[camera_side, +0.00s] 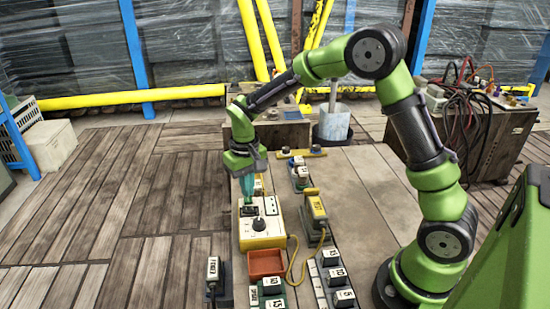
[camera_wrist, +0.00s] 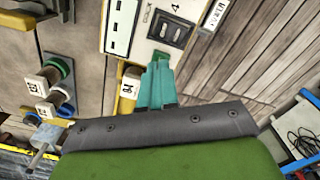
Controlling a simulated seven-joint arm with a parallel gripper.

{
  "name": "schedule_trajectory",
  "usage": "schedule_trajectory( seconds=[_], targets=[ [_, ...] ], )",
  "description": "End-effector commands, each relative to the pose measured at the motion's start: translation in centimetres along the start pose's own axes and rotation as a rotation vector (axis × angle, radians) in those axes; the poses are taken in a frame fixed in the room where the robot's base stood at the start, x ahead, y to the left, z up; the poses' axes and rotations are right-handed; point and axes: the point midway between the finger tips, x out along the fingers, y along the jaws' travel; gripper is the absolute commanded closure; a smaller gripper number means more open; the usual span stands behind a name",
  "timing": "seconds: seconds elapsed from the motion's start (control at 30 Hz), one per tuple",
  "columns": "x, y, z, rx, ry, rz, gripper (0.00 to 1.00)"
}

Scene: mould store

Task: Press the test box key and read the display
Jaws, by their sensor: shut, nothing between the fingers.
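The test box (camera_side: 262,230) is a white and yellow case on the bench with a black dial on top. In the side view my gripper (camera_side: 248,201) points down with teal fingers shut and empty, close over a dark panel near the box's far end. I cannot make out which part is key or display, and no reading is legible.
A red tray (camera_side: 265,262) and numbered black blocks (camera_side: 340,279) sit at the near end. A yellow meter (camera_side: 317,208) with a yellow cable stands right of the box. Bare bench lies further right.

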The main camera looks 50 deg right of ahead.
Motion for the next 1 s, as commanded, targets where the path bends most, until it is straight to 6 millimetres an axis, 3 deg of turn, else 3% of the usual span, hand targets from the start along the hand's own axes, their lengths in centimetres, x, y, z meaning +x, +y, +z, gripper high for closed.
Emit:
schedule_trajectory(
  seconds=[1.0],
  targets=[
    [1.1,0.0,0.0,0.0,-0.001,0.0,1.0]
  ],
)
